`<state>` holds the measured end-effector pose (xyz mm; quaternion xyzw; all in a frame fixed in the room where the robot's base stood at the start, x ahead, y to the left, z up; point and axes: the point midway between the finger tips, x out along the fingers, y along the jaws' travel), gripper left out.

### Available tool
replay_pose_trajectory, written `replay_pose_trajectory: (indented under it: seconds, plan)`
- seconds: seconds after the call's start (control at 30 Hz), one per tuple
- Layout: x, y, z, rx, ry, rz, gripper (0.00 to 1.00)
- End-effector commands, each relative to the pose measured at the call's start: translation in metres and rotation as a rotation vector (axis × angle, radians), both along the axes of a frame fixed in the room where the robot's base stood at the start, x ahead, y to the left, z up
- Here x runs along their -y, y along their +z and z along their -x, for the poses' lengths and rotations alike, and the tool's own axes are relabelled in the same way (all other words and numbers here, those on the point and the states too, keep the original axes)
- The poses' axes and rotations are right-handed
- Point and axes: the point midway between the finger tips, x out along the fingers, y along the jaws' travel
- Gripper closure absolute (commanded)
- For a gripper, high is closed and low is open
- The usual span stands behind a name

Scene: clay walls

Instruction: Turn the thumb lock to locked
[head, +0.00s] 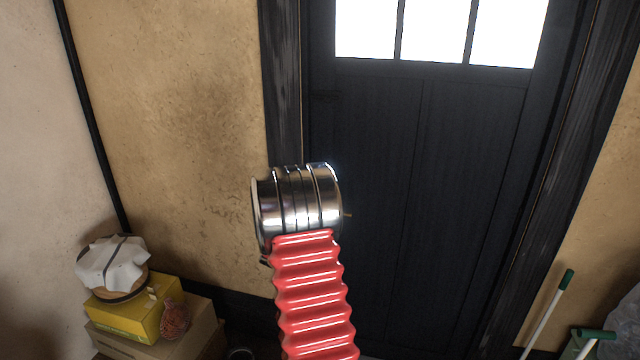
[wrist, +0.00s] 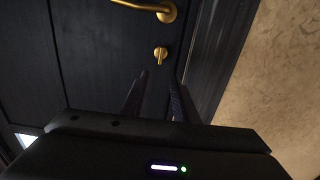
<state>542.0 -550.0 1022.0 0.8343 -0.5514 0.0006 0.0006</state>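The brass thumb lock (wrist: 160,54) is a small knob on the dark door, near the top middle of the wrist view. Its tab appears roughly upright in that picture. The brass door handle (wrist: 150,8) lies just above it there. My gripper (wrist: 159,76) is open and empty, its two dark fingers pointing at the lock with a gap between them. The fingertips appear just short of the lock; I cannot tell the exact distance. In the head view my own arm hides the gripper and the lock; only a small brass tip (head: 347,214) shows beside it.
The dark door (head: 410,160) with bright panes (head: 435,28) stands ahead in its dark frame. A plaster wall (head: 170,110) adjoins it. Boxes (head: 130,315) with a cloth-covered pot (head: 112,264) stand low at left; green-handled tools (head: 566,280) lean at right.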

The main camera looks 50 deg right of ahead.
Motion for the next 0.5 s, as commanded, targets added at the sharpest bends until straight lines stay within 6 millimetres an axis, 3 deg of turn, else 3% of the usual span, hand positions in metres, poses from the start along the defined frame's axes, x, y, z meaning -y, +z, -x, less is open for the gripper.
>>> replay_pose_trajectory:
  seconds: [0.27,0.5]
  plan:
    - [0.003,0.0,-0.002,0.0,0.001,-0.001,0.73]
    - [0.023,0.0,-0.01,0.0,0.001,-0.001,0.73]
